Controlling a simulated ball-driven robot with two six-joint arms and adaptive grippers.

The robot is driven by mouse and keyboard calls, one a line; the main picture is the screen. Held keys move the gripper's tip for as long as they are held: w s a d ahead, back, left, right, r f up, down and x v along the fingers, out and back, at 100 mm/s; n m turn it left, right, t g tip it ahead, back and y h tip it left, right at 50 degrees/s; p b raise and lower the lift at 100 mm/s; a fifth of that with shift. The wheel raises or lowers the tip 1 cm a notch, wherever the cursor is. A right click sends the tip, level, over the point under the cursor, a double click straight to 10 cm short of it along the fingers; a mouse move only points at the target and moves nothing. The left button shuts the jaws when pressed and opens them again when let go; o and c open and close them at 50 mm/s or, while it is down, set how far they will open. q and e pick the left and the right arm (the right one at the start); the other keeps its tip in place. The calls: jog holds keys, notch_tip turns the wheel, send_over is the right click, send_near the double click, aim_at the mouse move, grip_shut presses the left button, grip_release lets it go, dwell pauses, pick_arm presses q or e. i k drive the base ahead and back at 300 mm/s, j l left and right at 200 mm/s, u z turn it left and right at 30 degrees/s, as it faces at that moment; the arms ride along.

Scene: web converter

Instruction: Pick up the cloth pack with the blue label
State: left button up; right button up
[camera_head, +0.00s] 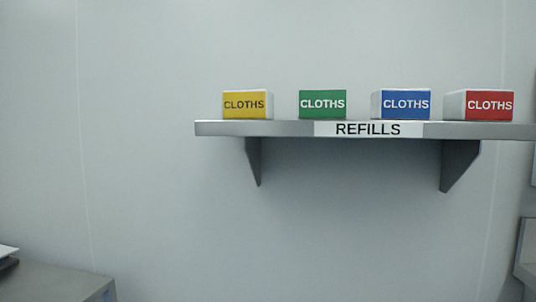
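The cloth pack with the blue label (405,105) stands upright on a grey wall shelf (270,129), right of the middle of the head view. It is a pale box whose blue front reads "CLOTHS". A pack with a green label (323,104) stands to its left and a pack with a red label (480,105) close to its right, with a narrow gap. A pack with a yellow label (246,104) is at the shelf's left end. Neither of my grippers is in view.
The shelf has a "REFILLS" strip (368,129) on its front edge and two brackets (254,160) below. The wall under it is bare. A grey surface (60,283) is at the lower left, and part of grey equipment (526,262) shows at the right edge.

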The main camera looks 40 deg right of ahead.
aim_at(386, 103)
jog(key=z, duration=1.45)
